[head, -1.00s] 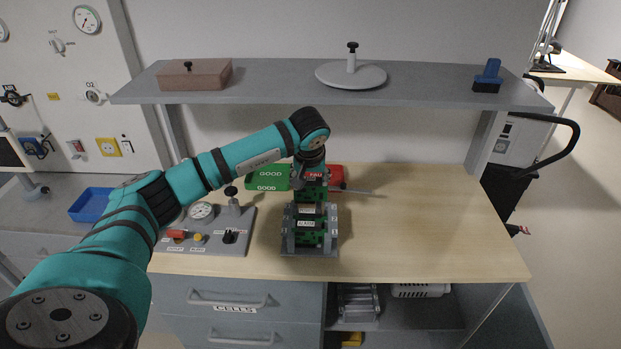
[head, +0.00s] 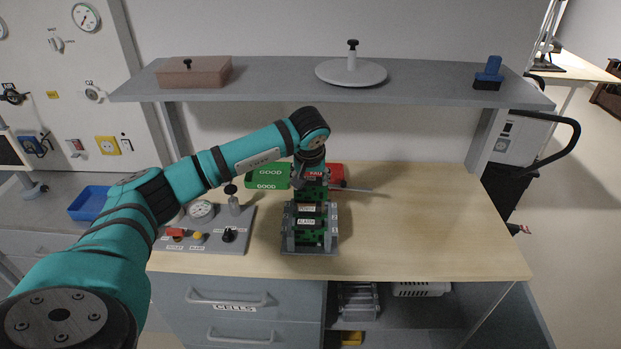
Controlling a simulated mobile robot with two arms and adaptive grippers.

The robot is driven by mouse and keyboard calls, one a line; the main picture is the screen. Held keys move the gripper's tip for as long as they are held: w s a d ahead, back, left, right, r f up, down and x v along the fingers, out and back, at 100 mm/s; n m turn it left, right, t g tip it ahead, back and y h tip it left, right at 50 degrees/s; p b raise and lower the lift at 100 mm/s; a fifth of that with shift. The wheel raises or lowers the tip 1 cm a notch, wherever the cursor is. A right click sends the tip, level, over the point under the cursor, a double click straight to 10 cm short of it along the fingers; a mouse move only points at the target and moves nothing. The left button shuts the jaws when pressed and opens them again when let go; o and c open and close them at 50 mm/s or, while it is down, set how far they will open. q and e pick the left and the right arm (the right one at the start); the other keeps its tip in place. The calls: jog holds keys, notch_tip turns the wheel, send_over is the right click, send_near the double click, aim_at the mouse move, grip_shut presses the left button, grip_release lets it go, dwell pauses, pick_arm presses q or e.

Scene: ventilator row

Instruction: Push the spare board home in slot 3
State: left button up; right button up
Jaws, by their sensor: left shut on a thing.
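The grey card rack (head: 290,237) stands on the workbench with several green boards in its slots. Labels show on two of them, one reading ALARM (head: 306,221). My left gripper (head: 311,172) is above the rack's back end, pointing down, and is shut on a green board (head: 311,188). That board stands higher than the others at the back of the rack. The gripper's fingers are small and partly hidden, and I cannot tell how deep the board sits or read the slot number. My right gripper is not in view.
A green GOOD bin (head: 268,176) and a red bin (head: 337,173) lie behind the rack. A test panel (head: 205,243) with a gauge and knobs stands left of it. A shelf (head: 270,88) hangs above. The bench's right side is clear.

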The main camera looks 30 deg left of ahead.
aim_at(311, 199)
pick_arm(q)
jog(key=shift+f, duration=0.15)
jog(key=shift+f+b, duration=0.6)
jog(key=shift+b, duration=0.05)
jog(key=shift+f, duration=0.3)
dwell(0.3)
jog(key=shift+f+b, duration=0.5)
jog(key=shift+b, duration=0.1)
jog(key=shift+f, duration=0.2)
jog(key=shift+f+b, duration=0.65)
jog(key=shift+f+b, duration=0.6)
jog(key=shift+f, duration=0.25)
dwell(1.0)
jog(key=o, duration=1.3)
jog(key=shift+r, duration=0.1)
